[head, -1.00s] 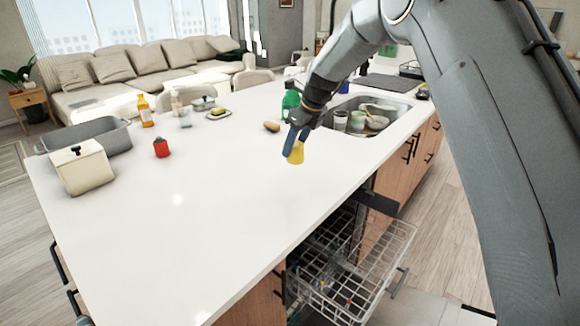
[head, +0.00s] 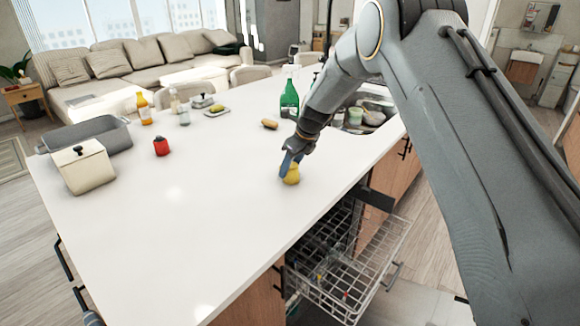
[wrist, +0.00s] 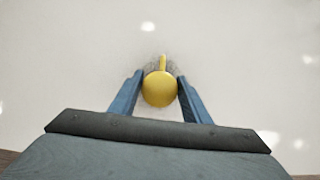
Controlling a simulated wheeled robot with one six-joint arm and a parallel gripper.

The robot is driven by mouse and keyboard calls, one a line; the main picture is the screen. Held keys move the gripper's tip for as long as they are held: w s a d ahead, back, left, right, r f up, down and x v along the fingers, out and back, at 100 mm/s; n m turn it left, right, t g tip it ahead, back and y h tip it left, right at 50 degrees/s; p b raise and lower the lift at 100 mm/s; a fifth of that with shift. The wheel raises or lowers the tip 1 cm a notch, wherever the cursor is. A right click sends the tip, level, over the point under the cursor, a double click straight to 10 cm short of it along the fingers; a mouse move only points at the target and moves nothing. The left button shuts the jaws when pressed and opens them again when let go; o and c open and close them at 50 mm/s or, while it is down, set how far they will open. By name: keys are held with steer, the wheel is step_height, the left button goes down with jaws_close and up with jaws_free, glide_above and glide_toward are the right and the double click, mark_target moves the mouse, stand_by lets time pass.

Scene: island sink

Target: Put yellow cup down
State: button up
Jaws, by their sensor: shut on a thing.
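The yellow cup (head: 292,175) is at the white island counter (head: 215,215), near its right edge above the dishwasher. My gripper (head: 287,167) is shut on it, with blue fingers on either side. In the wrist view the yellow cup (wrist: 160,89) shows as a round yellow shape with a narrow part pointing up the picture. It sits between the two fingertips (wrist: 160,84) of my gripper, over the white surface. A soft dark shadow lies around it. I cannot tell whether the cup touches the counter.
An open dishwasher rack (head: 350,270) sticks out below the counter edge. A green spray bottle (head: 289,100), a brown oval thing (head: 269,124) and the sink (head: 372,112) are behind my gripper. The counter's front middle is clear.

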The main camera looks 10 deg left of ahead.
steer(key=o, duration=1.1)
steer(key=b+v, duration=0.4)
steer(key=v, duration=0.8)
steer(key=s+d+f+n+h, duration=0.2)
steer(key=s+d+f+n, duration=0.1)
steer(key=s+d+n, duration=1.25)
steer(key=s+d+f+n+h, duration=0.1)
steer(key=s+d+n, duration=0.3)
steer(key=s, duration=0.5)
steer(key=s+d+f+n+h, duration=0.1)
steer(key=s+d+f+n, duration=0.2)
steer(key=s+d, duration=0.6)
steer(key=shift+s+f+n+g, duration=0.2)
steer(key=shift+s+n+g, duration=0.2)
steer(key=shift+n, duration=0.45)
